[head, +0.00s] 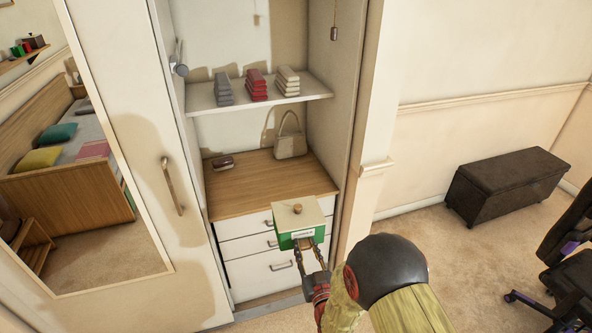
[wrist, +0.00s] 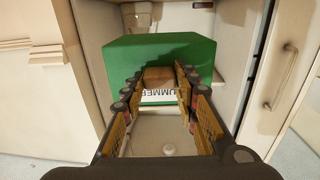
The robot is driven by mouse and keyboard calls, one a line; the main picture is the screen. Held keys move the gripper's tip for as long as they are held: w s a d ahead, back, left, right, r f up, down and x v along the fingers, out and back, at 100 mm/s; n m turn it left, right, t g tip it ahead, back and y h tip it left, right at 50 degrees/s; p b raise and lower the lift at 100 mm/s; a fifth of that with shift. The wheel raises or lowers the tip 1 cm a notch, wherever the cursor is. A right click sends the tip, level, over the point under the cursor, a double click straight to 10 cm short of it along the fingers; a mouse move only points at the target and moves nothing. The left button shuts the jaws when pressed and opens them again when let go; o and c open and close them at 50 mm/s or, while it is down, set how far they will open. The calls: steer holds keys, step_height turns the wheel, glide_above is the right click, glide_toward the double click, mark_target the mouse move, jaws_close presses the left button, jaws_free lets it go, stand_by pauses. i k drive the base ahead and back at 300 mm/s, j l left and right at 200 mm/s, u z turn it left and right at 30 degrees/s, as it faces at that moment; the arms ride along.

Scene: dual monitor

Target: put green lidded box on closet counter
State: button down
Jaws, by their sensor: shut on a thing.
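The green box (head: 302,240) has a pale lid with a brown knob on top and looks upright. My gripper (head: 309,254) is shut on its near side and holds it in the air by the closet's front. In the head view the box overlaps the front right edge of the brown wooden closet counter (head: 255,195) and the drawers below. In the wrist view the green box (wrist: 205,52) fills the upper middle, with the fingers (wrist: 158,78) at a brown part and a white label partly hidden by them.
A beige handbag (head: 291,146) stands at the counter's back right and a dark red folded item (head: 222,162) at its back left. The counter's front and middle are clear. A shelf (head: 262,95) with folded cloths hangs above. The mirrored sliding door (head: 130,140) borders the opening on the left.

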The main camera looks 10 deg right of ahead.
mark_target(243, 201)
steer(key=i+j+z, duration=0.1)
steer(key=j, duration=0.25)
steer(key=i+j+z, duration=0.1)
steer(key=j, duration=0.3)
steer(key=i+j+z, duration=0.1)
steer(key=i+j, duration=0.15)
steer(key=j, duration=0.15)
steer(key=i+j+z, duration=0.1)
steer(key=j, duration=0.25)
steer(key=i+j+z, duration=0.15)
steer(key=j, duration=0.25)
steer(key=i+j, duration=0.1)
steer(key=j, duration=0.35)
steer(key=i+j, duration=0.1)
steer(key=j, duration=0.35)
